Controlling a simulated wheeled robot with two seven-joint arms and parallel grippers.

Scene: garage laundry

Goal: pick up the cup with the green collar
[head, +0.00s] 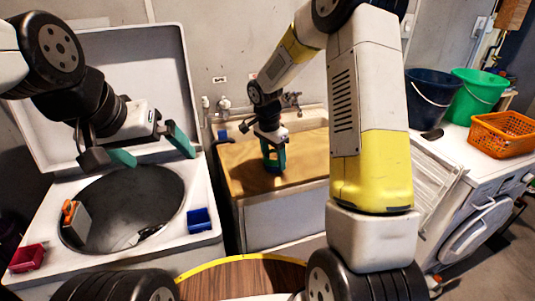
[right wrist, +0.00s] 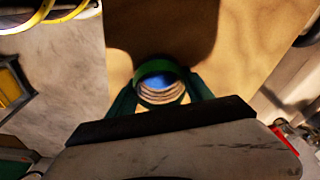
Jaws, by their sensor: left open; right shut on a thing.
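The cup with the green collar (right wrist: 160,84) is seen from above in the right wrist view, with a blue inside and pale rings. My right gripper (right wrist: 160,90) has its green fingers on either side of the cup and is shut on it. In the head view my right gripper (head: 273,158) is at the wooden board, pointing down, and the cup is mostly hidden between its fingers. I cannot tell if the cup touches the board. My left gripper (head: 151,149) is open and empty above the round dark basin at the left.
The wooden board (head: 245,178) lies over the sink, with taps behind. At the left, a white unit (head: 205,245) carries a blue bin (head: 199,220), a red bin (head: 27,258) and an orange-handled item (head: 70,212). Buckets and an orange basket (head: 503,134) stand at right.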

